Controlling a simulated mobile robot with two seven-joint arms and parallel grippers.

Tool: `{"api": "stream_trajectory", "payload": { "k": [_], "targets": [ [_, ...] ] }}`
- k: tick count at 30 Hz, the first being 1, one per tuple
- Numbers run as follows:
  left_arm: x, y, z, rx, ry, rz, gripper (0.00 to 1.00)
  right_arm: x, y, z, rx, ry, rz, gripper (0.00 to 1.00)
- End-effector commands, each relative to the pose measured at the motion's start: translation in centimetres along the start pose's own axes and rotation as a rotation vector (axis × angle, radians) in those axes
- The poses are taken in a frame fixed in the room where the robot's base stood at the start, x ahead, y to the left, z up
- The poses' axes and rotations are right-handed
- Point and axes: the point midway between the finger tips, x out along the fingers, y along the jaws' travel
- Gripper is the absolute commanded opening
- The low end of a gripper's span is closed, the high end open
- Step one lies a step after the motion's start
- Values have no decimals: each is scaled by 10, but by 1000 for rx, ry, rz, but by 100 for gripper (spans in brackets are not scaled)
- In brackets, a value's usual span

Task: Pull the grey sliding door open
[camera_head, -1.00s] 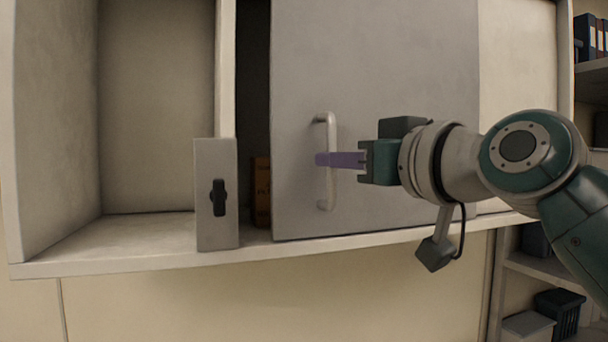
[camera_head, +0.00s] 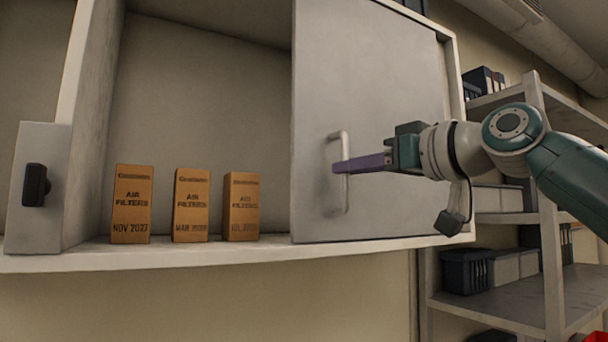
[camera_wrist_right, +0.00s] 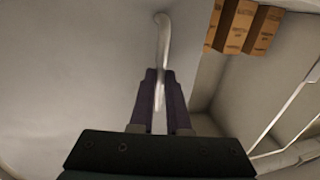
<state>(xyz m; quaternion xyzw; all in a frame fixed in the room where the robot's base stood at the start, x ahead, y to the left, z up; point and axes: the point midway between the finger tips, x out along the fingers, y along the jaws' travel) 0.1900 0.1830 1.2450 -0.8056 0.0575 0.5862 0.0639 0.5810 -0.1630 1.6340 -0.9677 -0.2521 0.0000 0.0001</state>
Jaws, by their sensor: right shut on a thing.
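The grey sliding door (camera_head: 385,90) covers the right part of the wall cabinet in the head view, and the space to its left is open. Its light vertical bar handle (camera_head: 345,200) is near the door's left edge. My right gripper (camera_head: 340,167) comes from the right with its purple fingers shut on the handle. In the right wrist view the handle (camera_wrist_right: 163,35) runs between the two fingers of the gripper (camera_wrist_right: 160,80). The left gripper is not in view.
Three orange-brown air filter boxes (camera_head: 132,205) (camera_head: 191,206) (camera_head: 241,207) stand in the open compartment. A grey block with a black knob (camera_head: 35,185) is at the cabinet's left. A shelving unit (camera_head: 545,225) with bins stands at the right, behind my arm.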

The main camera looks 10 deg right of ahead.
Motion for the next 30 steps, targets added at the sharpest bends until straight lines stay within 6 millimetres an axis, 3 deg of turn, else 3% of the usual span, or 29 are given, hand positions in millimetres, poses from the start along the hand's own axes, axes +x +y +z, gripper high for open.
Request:
{"api": "stream_trajectory", "payload": {
  "k": [11, 12, 19, 30],
  "targets": [
    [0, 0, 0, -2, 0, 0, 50, 0, 0, 0, -1, -2, -1, 0],
    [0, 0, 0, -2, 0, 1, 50, 0, 0, 0, -1, -2, -1, 18],
    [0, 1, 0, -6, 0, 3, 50, 0, 0, 0, 0, -1, -1, 44],
    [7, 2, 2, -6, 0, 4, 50, -7, 0, 2, -2, 2, 0, 44]
  ]
}}
